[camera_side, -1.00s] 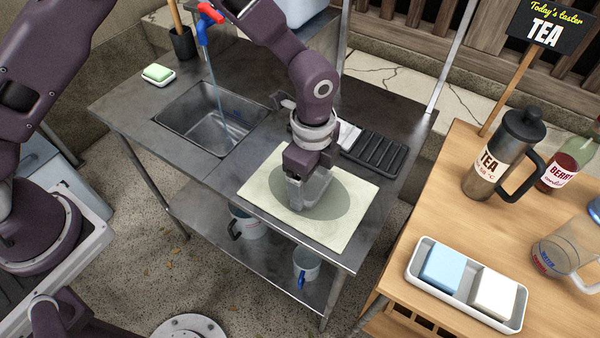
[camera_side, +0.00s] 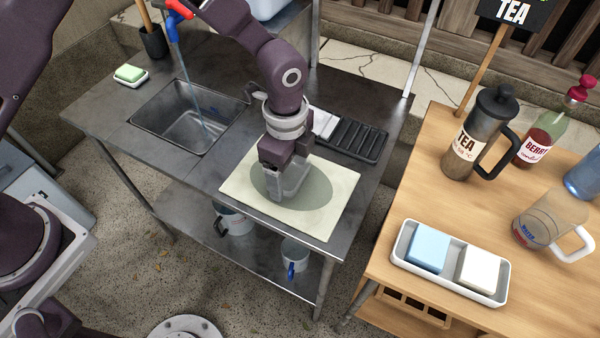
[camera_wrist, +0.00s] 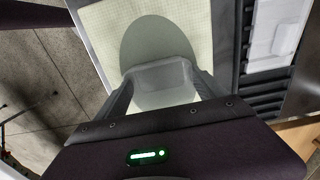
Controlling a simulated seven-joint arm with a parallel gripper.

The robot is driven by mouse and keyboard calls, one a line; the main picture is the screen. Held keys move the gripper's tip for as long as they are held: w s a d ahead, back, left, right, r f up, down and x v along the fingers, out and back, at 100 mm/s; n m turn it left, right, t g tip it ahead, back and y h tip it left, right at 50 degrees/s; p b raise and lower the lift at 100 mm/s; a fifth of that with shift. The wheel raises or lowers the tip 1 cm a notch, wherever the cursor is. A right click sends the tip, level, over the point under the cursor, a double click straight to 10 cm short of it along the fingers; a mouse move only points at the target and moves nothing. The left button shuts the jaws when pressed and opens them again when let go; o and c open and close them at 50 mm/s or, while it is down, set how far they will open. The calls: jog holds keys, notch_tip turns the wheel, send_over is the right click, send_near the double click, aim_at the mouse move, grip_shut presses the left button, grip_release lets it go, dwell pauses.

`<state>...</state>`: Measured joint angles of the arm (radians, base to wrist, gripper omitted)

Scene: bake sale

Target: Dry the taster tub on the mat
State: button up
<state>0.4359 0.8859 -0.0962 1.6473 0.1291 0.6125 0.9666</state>
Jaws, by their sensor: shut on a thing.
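The pale cream-green mat (camera_side: 335,208) lies on the front right of the steel bench, with a darker grey-green oval (camera_side: 318,187) in its middle. My gripper (camera_side: 287,182) points down over this oval and is shut on the taster tub (camera_wrist: 163,74), a small greyish, see-through tub. In the wrist view the tub sits between the two grey fingers, with the mat (camera_wrist: 96,24) beyond it. The tub is at or just above the mat; I cannot tell whether it touches. My fingers hide much of it in the side view.
A sink (camera_side: 190,115) with a running tap is at left. A black rack (camera_side: 355,138) stands behind the mat. The wooden table at right holds a tea press (camera_side: 468,150), a jug (camera_side: 545,220), and a white tray (camera_side: 450,280) with a blue and a white block.

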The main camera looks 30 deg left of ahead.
jog(key=shift+a, duration=2)
jog(key=shift+a+r, duration=0.1)
jog(key=shift+r, duration=0.1)
notch_tip(320, 180, up, 8)
jog(key=shift+f, duration=0.15)
